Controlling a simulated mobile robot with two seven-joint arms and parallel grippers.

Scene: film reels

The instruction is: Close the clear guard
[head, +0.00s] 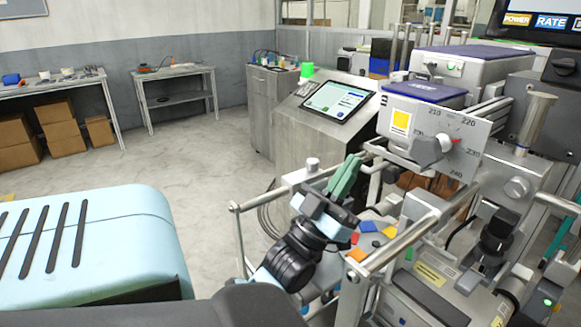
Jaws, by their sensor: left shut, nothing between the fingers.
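My left gripper (346,176) has green fingers pressed together, pointing up and slightly right, with nothing between them. It is in front of the machine, close to a silvery tube frame (265,196) with a round knob on top. A second tube (403,246) of this framework runs at a slant to the right of my left wrist. The frame may belong to the clear guard, but I cannot make out a clear pane, and its angle is uncertain. My wrist hides part of the frame. I cannot tell whether the fingers touch it. My right gripper is not in view.
A dial plate (466,150) with numbers and a grey knob stands behind the frame. Coloured buttons (368,226) lie just right of my wrist. A console with a tablet (338,101) stands behind. Open floor lies to the left, beyond my pale blue base.

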